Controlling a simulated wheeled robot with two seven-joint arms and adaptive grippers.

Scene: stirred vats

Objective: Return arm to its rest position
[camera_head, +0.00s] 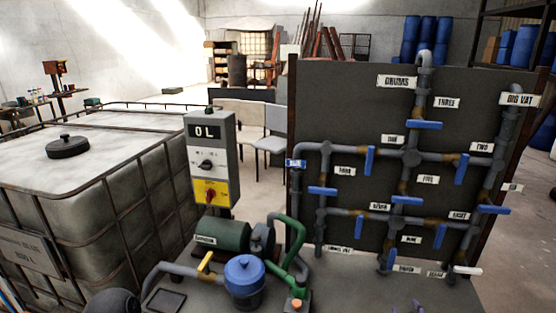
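Neither of my grippers can be made out in the head view. A dark rounded shape shows at the bottom left edge, and I cannot tell whether it is part of my arm. The dark pipe panel (345,90) stands at the right with grey pipes and several blue-handled valves, among them one near the top (425,125). A grey and yellow control box (212,160) with a dial and a red knob stands left of the panel. A green pump motor (222,235) and a blue-lidded filter pot (245,278) sit on the bench below it.
A large caged white tank (60,215) with a black cap (68,146) fills the left. A yellow valve handle (205,262) and a green pipe (298,235) rise near the pump. Chairs (270,143) and blue drums (425,40) stand behind. Small purple bits show at the bottom edge.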

